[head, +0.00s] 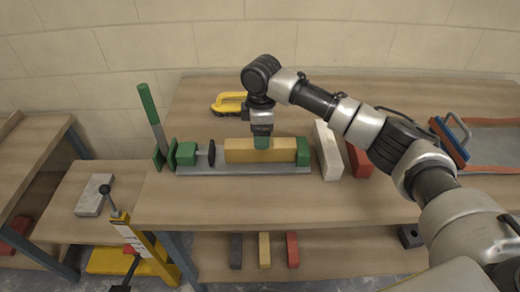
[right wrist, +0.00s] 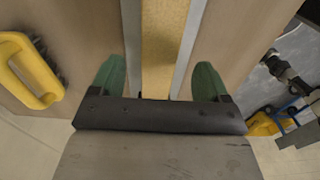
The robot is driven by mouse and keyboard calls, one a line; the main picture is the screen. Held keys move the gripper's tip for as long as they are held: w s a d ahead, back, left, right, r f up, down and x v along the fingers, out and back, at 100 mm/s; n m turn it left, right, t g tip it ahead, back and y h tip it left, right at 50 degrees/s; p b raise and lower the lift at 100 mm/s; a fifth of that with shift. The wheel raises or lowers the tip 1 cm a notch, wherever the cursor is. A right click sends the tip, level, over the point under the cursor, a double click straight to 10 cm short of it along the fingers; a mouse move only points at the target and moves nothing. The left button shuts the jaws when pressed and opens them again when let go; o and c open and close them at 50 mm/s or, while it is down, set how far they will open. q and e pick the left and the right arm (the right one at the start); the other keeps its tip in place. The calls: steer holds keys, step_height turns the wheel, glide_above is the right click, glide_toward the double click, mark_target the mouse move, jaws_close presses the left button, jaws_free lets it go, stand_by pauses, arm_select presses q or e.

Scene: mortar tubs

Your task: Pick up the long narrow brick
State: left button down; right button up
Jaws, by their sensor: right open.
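A long narrow yellow brick (head: 235,151) lies lengthwise on a grey rail of a green clamp (head: 187,154) on the workbench, between its screw end and its green end block (head: 303,152). My right gripper (head: 262,143) points down over the brick's middle, with a green fingertip in front of its upper part. In the right wrist view, the open green fingers (right wrist: 158,76) stand on either side of the yellow brick (right wrist: 158,45), with gaps between. I cannot tell how far down they reach. My left gripper is not in view.
A yellow-handled brush (head: 229,103) lies behind the clamp. A white block (head: 327,150) and a red brick (head: 358,160) lie right of it. A blue float (head: 450,142) leans at a tray (head: 495,138). The bench's front strip is clear. Several small bricks (head: 264,250) sit below.

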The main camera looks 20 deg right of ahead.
step_height(320, 180, down, 4)
steer(key=shift+a+r, duration=0.1)
steer(key=shift+f, duration=0.5)
steer(key=shift+c, duration=0.9)
jaws_close()
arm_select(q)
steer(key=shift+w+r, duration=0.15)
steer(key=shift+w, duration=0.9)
arm_select(e)
steer(key=shift+r, duration=0.15)
